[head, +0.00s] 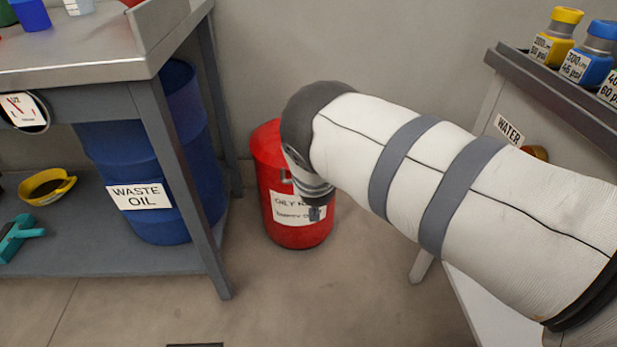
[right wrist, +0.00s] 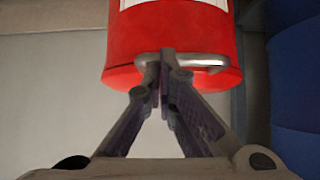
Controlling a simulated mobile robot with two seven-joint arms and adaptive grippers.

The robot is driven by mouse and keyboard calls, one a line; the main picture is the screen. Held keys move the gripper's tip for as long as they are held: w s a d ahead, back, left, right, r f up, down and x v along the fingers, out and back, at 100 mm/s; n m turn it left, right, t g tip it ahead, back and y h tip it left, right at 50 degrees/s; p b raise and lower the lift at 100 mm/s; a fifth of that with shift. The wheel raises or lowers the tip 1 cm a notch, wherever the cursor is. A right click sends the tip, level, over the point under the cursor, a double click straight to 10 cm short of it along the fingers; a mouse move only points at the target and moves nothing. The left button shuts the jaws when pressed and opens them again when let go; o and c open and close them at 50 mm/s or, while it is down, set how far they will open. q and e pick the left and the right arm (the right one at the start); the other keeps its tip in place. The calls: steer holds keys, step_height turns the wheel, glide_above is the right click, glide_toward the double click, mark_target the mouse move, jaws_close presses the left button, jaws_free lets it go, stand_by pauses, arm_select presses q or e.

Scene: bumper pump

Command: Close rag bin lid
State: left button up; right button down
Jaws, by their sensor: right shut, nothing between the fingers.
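The red rag bin (head: 299,234) stands on the floor beside the bench, with a white label on its front. Its top (head: 266,140) shows red at the left; my right arm hides the rest, and I cannot tell how far the lid is open. My right gripper (head: 316,213) is in front of the bin. In the right wrist view the bin (right wrist: 170,35) is upside down, and my right gripper (right wrist: 163,55) is shut and empty, its tips at the metal handle (right wrist: 203,62). I cannot tell whether they touch it. My left gripper is out of view.
A metal bench (head: 80,62) with a blue waste oil drum (head: 150,220) under it stands left of the bin. A stand (head: 540,70) with yellow and blue bottles is at right. The floor (head: 310,300) in front is clear.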

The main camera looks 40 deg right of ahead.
steer(key=shift+s+a+f, duration=0.1)
steer(key=shift+s+f, duration=0.05)
steer(key=shift+f, duration=0.2)
